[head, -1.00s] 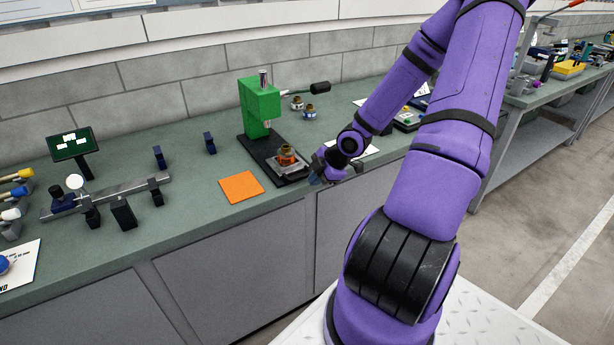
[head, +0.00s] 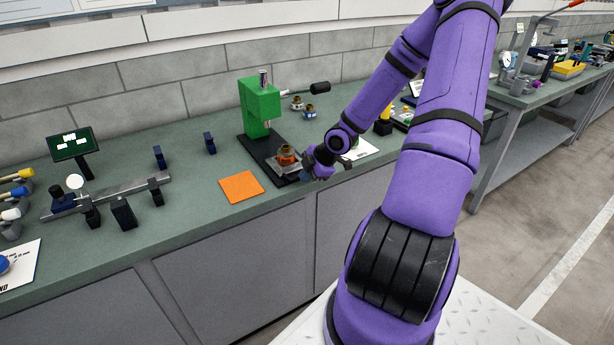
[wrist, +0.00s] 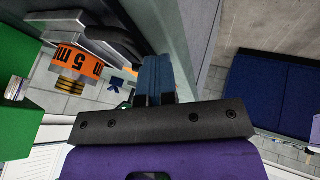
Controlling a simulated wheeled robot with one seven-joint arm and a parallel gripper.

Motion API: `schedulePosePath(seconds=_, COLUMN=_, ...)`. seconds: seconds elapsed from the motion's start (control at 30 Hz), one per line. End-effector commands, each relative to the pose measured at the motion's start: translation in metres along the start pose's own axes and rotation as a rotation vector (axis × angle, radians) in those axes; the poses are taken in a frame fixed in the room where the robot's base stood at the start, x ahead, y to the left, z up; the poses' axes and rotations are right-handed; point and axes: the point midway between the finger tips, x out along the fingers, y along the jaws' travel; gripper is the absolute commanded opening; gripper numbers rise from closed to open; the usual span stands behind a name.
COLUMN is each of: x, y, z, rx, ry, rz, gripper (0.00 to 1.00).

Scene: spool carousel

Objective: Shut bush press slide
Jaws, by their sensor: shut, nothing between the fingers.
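The green press (head: 260,105) stands on a black base (head: 258,148) on the bench. Its pale metal slide (head: 294,167) is out at the front end of the base, clear of the ram. A brass bush with an orange band (head: 286,155) sits upright on the slide; it also shows in the wrist view (wrist: 78,62), with the slide (wrist: 88,24) beside it. My gripper (head: 306,174) is at the slide's front right end. In the wrist view its blue fingers (wrist: 156,78) are together and empty, close to a dark curved part. Whether they touch the slide, I cannot tell.
An orange square mat (head: 241,187) lies left of the base. More bushes (head: 304,107) stand behind the press, near its black-knobbed lever (head: 320,88). A rail with dark blocks (head: 120,195) is further left. The bench's front edge runs just below my gripper.

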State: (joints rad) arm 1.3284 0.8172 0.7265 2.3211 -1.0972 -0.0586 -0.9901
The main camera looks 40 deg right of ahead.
Motion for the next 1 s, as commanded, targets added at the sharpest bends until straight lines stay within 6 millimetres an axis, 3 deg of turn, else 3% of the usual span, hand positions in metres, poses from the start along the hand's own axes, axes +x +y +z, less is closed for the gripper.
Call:
schedulePosePath(seconds=0.13, x=0.01, y=0.02, z=0.0, rx=-0.001, ry=0.003, rz=0.001, gripper=0.0)
schedulePosePath(seconds=0.6, x=0.055, y=0.119, z=0.002, rx=0.001, ry=0.001, rz=0.003, gripper=0.0)
schedulePosePath(seconds=0.77, x=0.061, y=0.132, z=0.002, rx=-0.001, ry=0.001, rz=0.002, gripper=0.0)
schedulePosePath(seconds=1.0, x=0.061, y=0.135, z=0.002, rx=-0.001, ry=0.002, rz=0.007, gripper=0.0)
